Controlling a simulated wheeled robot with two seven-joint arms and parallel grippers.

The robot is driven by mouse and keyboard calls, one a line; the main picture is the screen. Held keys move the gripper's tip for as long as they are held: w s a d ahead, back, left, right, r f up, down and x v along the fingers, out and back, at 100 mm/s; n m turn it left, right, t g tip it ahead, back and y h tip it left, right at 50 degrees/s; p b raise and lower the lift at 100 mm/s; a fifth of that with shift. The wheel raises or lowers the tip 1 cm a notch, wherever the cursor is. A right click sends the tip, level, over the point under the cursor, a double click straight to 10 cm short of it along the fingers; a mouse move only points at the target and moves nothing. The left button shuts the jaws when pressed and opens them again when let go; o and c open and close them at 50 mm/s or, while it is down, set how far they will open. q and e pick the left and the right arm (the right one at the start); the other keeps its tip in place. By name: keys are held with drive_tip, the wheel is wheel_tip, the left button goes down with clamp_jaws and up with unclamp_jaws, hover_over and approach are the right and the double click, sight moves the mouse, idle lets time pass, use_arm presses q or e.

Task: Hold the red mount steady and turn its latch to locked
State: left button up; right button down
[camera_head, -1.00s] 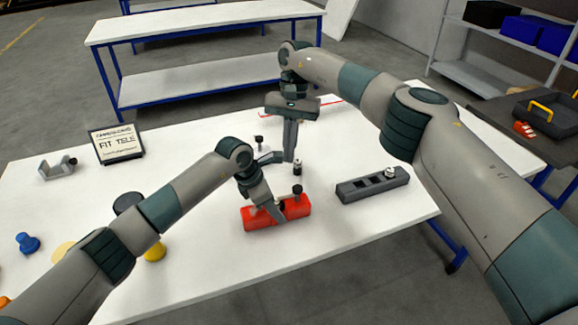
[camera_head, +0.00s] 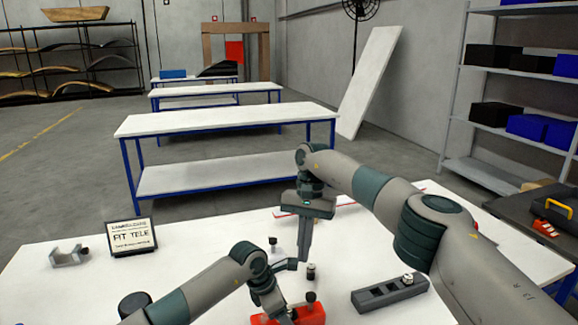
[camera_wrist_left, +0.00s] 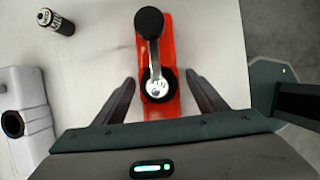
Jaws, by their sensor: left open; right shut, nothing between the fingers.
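The red mount (camera_head: 312,315) is at the bottom edge of the head view, its lower part cut off. In the left wrist view the red mount (camera_wrist_left: 170,45) lies lengthwise on the white table. Its latch, a grey lever with a black knob (camera_wrist_left: 149,22), points along the mount's length from a round pivot (camera_wrist_left: 157,88). My left gripper (camera_wrist_left: 160,80) is open, with one finger on each side of the mount near the pivot; I cannot tell whether they touch. My right gripper (camera_head: 304,258) is shut and empty, pointing down beyond the mount.
A grey slotted block (camera_head: 390,292) is to the right. A sign (camera_head: 131,237) and a grey bracket (camera_head: 68,256) stand at the left.

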use_arm(q)
drive_tip(key=shift+r, duration=0.1)
drive_tip(key=v, duration=1.1)
drive_tip(key=shift+r, duration=0.4)
drive_tip(key=shift+a, duration=0.15)
